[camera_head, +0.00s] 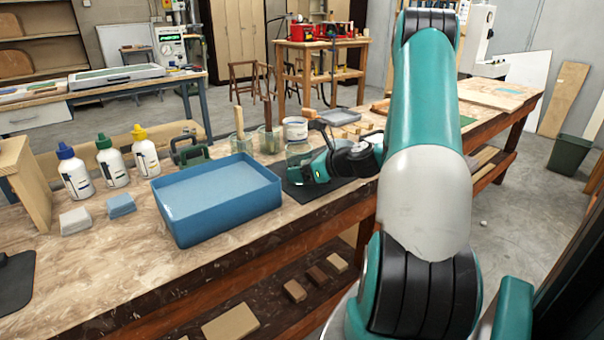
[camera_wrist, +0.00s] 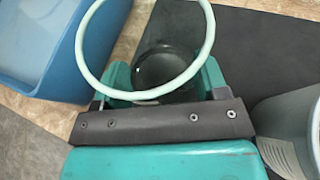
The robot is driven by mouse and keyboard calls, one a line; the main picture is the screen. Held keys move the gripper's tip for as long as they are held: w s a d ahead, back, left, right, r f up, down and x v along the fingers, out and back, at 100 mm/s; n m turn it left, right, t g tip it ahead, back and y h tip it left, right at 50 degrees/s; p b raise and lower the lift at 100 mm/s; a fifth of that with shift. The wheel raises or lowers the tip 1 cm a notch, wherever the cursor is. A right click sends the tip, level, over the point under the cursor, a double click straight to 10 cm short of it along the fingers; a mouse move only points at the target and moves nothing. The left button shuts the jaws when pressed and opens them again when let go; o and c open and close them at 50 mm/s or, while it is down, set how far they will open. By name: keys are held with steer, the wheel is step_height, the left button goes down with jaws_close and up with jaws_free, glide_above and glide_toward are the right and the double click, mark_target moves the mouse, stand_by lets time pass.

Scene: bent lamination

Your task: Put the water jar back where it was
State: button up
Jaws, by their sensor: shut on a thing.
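The water jar, a clear, greenish glass jar (camera_head: 298,148), stands upright between the fingers of my gripper (camera_head: 308,172) in the head view. In the wrist view its pale round rim (camera_wrist: 205,45) faces the camera, and the dark surface shows through it. My gripper (camera_wrist: 160,82) is shut around the jar's side. The jar is over the black mat (camera_head: 340,187), which also shows in the wrist view (camera_wrist: 270,45). I cannot tell whether its base touches the mat.
A blue tub of water (camera_head: 215,222) stands just left of my gripper. Two glass jars with tools (camera_head: 241,144) (camera_head: 269,140) and a white pot (camera_head: 295,130) stand behind. Several glue bottles (camera_head: 110,165) are further left. Bare bench (camera_head: 110,255) lies in front of the bottles.

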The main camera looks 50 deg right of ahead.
steer(key=shift+f, duration=0.3)
steer(key=shift+f, duration=0.1)
steer(key=o, duration=1.1)
steer(key=shift+c, duration=0.2)
steer(key=v, duration=1.2)
steer(key=shift+p, duration=0.3)
